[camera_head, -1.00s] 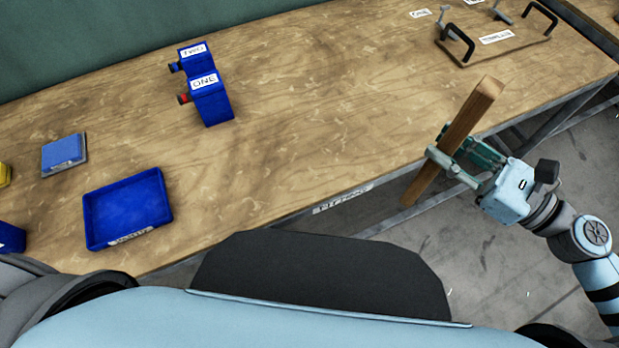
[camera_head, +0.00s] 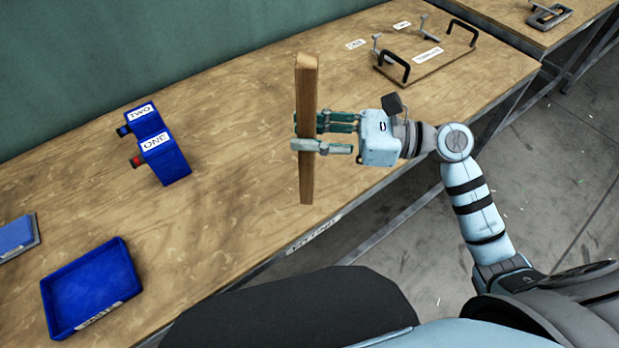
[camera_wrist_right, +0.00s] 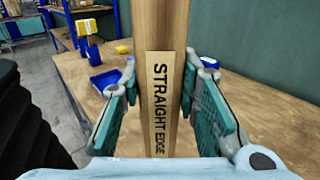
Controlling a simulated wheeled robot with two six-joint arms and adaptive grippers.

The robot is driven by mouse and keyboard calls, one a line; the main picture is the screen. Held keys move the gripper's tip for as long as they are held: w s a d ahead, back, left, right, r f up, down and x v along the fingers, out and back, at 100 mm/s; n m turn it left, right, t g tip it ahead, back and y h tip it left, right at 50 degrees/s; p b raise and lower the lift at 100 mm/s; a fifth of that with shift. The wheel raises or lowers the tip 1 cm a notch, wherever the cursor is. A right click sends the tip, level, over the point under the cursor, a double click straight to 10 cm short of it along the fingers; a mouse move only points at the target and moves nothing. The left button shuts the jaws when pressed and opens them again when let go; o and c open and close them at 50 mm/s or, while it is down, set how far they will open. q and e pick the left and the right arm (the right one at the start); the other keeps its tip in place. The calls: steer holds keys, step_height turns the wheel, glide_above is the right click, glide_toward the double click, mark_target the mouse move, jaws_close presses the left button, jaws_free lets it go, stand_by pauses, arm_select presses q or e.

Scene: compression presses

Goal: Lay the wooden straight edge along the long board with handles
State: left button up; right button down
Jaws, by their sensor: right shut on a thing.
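The wooden straight edge (camera_head: 307,90) is a long wooden bar held nearly upright over the bench. In the right wrist view the straight edge (camera_wrist_right: 160,60) carries a label reading "STRAIGHT EDGE". My right gripper (camera_head: 308,137) is shut on it around its middle, with fingers on both sides; its fingers also show in the right wrist view (camera_wrist_right: 162,105). The long board with handles (camera_head: 432,62) lies at the far right end of the bench, with two black handles and a white label. The straight edge is apart from the board, to its left. My left gripper is not in view.
Blue boxes marked ONE (camera_head: 165,160) and TWO (camera_head: 145,122) stand left of the straight edge. A blue tray (camera_head: 128,275) sits near the front edge. Metal clamps (camera_head: 424,28) are by the board. The wooden bench (camera_head: 230,150) is clear between boxes and board.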

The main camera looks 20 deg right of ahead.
mark_target(310, 171)
step_height(310, 171, down, 10)
steer(key=shift+w+f+b, duration=0.1)
steer(key=shift+b, duration=0.25)
steer(key=shift+f, duration=0.1)
steer(key=c, duration=1.2)
jaws_free()
steer(key=shift+c, duration=0.2)
